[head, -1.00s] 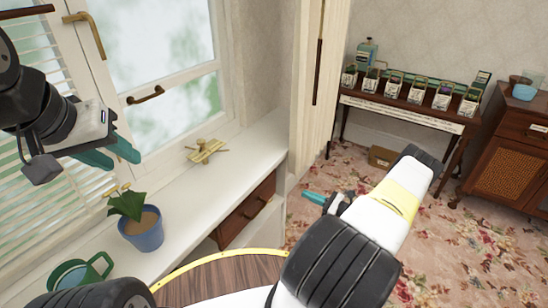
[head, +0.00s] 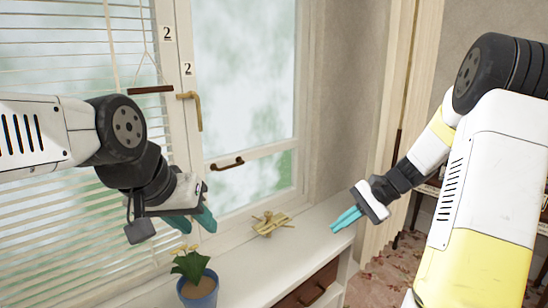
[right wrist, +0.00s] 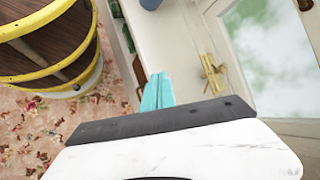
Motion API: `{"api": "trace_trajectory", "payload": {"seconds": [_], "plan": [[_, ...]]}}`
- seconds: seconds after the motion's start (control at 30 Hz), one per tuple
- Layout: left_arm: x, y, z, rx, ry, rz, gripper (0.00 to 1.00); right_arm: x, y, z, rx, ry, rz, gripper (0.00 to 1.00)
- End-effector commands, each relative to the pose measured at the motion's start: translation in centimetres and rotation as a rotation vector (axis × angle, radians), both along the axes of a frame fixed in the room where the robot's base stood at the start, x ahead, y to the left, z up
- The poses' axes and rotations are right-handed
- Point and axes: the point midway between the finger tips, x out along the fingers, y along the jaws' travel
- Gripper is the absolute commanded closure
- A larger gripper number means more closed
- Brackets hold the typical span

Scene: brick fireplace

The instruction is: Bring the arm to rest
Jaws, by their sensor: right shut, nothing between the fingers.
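My right gripper (head: 346,219) has teal fingers shut together with nothing between them. In the head view it appears over the right end of the white window sill (head: 240,272). In the right wrist view the closed fingers (right wrist: 157,91) point toward the sill. My left gripper (head: 198,221) hangs in front of the window at left, its teal fingers apart and empty. It is above the potted plant.
A blue pot with a yellow-flowered plant (head: 197,285) and a brass-coloured object (head: 270,225) stand on the sill. A brown drawer (head: 308,287) is below. The right wrist view shows a wooden barrel with yellow hoops (right wrist: 50,42) on the floral carpet (right wrist: 35,130).

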Motion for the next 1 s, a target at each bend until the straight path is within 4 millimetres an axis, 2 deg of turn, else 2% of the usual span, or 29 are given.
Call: {"api": "trace_trajectory", "payload": {"seconds": [0.03,0.2,0.3,0.5,0.7,0.83,1.0], "plan": [[0.0,0.0,0.0,0.000,0.000,0.000,0.64,-1.3,1.0,2.0,-0.063,-0.050,0.055,1.00],[0.0,0.0,0.0,0.000,0.000,0.000,0.64,-5.9,3.0,6.7,-0.264,-0.210,0.223,1.00],[0.0,0.0,0.0,0.000,0.000,0.000,0.64,-8.7,3.7,8.9,-0.375,-0.315,0.313,1.00],[0.0,0.0,0.0,0.000,0.000,0.000,0.64,-14.2,4.4,12.3,-0.581,-0.542,0.475,1.00],[0.0,0.0,0.0,0.000,0.000,0.000,0.64,-18.1,4.2,13.9,-0.729,-0.736,0.579,1.00],[0.0,0.0,0.0,0.000,0.000,0.000,0.64,-19.2,4.1,14.2,-0.778,-0.805,0.609,1.00],[0.0,0.0,0.0,0.000,0.000,0.000,0.64,-19.5,4.0,14.3,-0.793,-0.824,0.620,1.00]]}}
